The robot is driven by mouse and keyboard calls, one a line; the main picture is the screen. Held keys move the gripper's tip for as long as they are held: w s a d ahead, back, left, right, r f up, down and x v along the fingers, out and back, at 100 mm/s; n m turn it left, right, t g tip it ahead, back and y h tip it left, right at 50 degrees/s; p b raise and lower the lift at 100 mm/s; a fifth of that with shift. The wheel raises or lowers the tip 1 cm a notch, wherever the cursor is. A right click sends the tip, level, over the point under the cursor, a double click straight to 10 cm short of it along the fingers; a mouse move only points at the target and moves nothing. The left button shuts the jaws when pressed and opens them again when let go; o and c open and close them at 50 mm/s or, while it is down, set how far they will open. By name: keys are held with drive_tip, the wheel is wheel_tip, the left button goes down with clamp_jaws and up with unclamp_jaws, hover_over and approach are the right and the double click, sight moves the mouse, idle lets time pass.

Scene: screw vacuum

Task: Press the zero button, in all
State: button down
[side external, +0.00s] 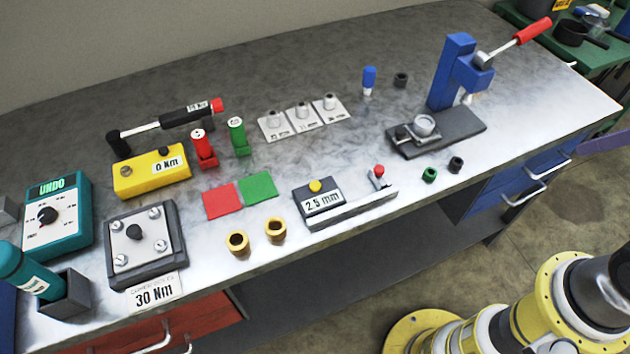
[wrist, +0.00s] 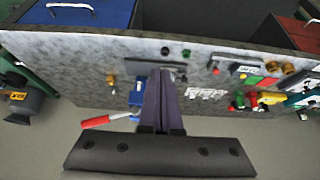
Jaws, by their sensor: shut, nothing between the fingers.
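A dark block (side external: 319,197) labelled "2.5 mm" stands near the bench's front edge, with a yellow button (side external: 315,186) on top. It joins a grey rail (side external: 352,208) carrying a red-knobbed slider (side external: 379,172). A yellow box (side external: 152,174) reading "0 Nm" sits farther left with a dark knob (side external: 164,151) on top. I cannot read the word zero on any button. In the wrist view, my gripper (wrist: 161,72) is shut and empty, above the bench near the blue press. The labelled block (wrist: 243,69) lies to its right there. My gripper is outside the side view.
A blue press (side external: 456,75) with a red handle stands at the bench's right. Red and green pads (side external: 257,187), brass rings (side external: 238,243), a teal UNDO box (side external: 52,215), a bolted plate (side external: 140,245) and a torque wrench (side external: 165,124) crowd the left.

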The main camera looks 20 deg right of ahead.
drive_tip(key=shift+w, duration=0.1)
drive_tip(key=w+a+r+m+t+y, duration=0.2)
drive_tip(key=w+a+r+t, duration=0.15)
drive_tip(key=w+a, duration=0.5)
drive_tip(key=w+a+r+m+t+y, duration=0.15)
drive_tip(key=w+a+r, duration=0.3)
drive_tip(key=w, duration=0.75)
drive_tip(key=n+g+y, duration=0.2)
drive_tip(key=g, duration=0.1)
hover_over(315, 187)
wheel_tip(315, 187, down, 16)
drive_tip(key=shift+s+d+r, duration=0.2)
drive_tip(key=shift+s+d, duration=0.1)
drive_tip(key=shift+s, duration=0.1)
drive_tip(key=shift+f, duration=4.4)
